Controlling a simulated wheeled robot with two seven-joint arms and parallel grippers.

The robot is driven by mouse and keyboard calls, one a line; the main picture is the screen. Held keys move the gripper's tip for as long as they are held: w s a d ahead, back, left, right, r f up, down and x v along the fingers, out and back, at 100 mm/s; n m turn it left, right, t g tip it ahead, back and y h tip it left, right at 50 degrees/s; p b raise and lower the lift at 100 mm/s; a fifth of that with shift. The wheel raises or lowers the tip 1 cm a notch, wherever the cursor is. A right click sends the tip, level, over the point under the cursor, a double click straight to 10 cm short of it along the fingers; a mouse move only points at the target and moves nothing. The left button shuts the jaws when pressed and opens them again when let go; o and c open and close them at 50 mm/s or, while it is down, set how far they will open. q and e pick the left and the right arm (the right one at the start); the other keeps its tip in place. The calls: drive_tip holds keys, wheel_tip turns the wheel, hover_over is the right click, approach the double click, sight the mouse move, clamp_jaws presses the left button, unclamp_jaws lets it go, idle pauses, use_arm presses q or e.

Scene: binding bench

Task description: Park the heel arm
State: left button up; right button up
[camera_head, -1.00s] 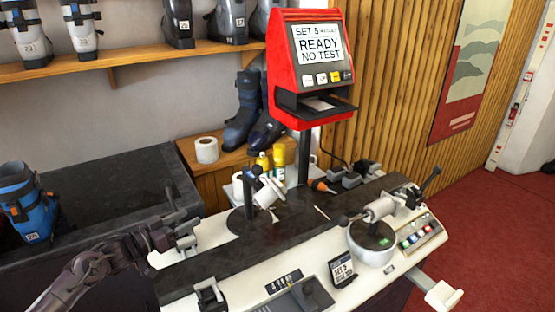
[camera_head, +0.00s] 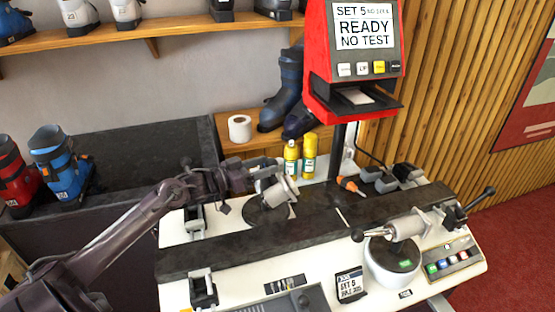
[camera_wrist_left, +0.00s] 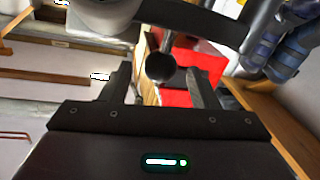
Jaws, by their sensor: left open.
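The heel arm, a white cylinder on a dark arm (camera_head: 279,193), stands tilted over a round black base (camera_head: 258,215) at the left part of the bench. My left gripper (camera_head: 268,168) is at its upper end, and it hides part of the arm in the head view. In the left wrist view a dark ball knob (camera_wrist_left: 160,68) shows between the tips of my open left gripper (camera_wrist_left: 160,86). I cannot tell whether either finger touches it. My right gripper is in neither view.
The red display unit (camera_head: 357,60) reads "SET 5", "READY NO TEST". Yellow bottles (camera_head: 309,155) stand behind the heel arm. A white toe unit (camera_head: 408,226) with a ball lever stands at right.

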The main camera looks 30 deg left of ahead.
sight(276, 162)
use_arm(q)
drive_tip(key=x, duration=0.3)
drive_tip(key=shift+w+r, duration=0.1)
drive_tip(key=shift+w+d+p, duration=0.3)
drive_tip(key=shift+w+p, duration=0.1)
drive_tip(key=shift+w, duration=0.25)
drive_tip(key=shift+d, duration=0.1)
drive_tip(key=shift+c, duration=0.5)
drive_tip(key=c, duration=0.5)
clamp_jaws()
drive_tip(key=shift+f, duration=0.2)
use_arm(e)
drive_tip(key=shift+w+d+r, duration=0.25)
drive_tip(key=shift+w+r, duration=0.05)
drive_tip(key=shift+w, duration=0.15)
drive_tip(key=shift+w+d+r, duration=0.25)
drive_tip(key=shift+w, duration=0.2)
